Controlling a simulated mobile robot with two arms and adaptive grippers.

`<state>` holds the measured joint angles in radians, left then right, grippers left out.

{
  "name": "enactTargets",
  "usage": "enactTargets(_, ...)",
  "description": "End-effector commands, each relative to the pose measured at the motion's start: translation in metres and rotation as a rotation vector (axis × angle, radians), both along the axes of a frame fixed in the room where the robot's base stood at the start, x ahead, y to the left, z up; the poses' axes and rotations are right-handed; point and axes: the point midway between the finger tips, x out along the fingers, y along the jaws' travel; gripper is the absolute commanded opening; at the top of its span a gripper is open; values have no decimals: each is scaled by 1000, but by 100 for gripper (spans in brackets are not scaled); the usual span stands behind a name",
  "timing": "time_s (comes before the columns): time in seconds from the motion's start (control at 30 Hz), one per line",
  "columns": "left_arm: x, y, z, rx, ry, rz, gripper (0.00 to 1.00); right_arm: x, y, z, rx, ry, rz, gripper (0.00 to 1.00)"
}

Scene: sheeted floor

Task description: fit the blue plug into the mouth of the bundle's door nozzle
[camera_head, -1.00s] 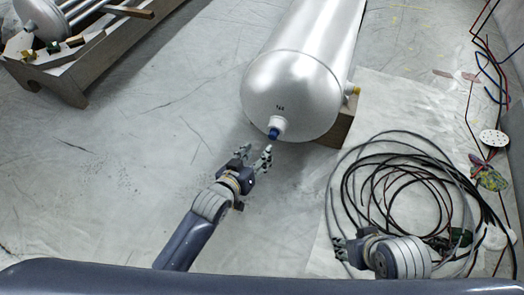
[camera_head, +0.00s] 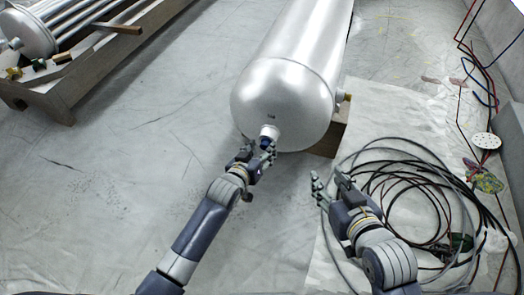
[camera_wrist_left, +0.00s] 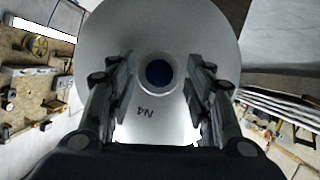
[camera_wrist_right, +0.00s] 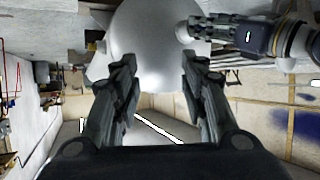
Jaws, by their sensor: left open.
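A large silver cylindrical vessel (camera_head: 285,95) lies with its domed end towards me. A short white nozzle (camera_head: 269,131) sticks out of that end. The blue plug (camera_head: 265,142) shows at this nozzle's mouth, and in the left wrist view the plug (camera_wrist_left: 159,73) fills the ring's centre, by the mark N4. How deep it sits is unclear. My left gripper (camera_head: 259,153) is open, its fingers on either side of the plug without visible grip. My right gripper (camera_head: 328,184) is open and empty, right of the nozzle. A tube bundle (camera_head: 85,30) with a silver end lies at the upper left.
A wooden cradle (camera_head: 65,92) holds the tube bundle, with small fittings on its edge. A wooden block (camera_head: 331,138) supports the vessel. Coiled black cables (camera_head: 415,180) lie on the sheet at the right. The floor at left is clear.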

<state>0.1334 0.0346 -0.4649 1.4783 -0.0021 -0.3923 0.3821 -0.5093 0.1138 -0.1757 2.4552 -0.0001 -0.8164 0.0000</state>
Motion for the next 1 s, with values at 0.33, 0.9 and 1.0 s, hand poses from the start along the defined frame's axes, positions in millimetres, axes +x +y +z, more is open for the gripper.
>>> enactTargets(0.33, 6, -3, -2, 0, 0, -1, 48, 7, 4, 12, 16, -66, 4, 40)
enactTargets(0.9, 5, -3, -2, 0, 0, -1, 1, 7, 4, 12, 15, -62, 4, 40)
enactTargets(1.0, 4, -2, -2, 0, 0, 0, 1, 6, 3, 10, 13, -51, 4, 40)
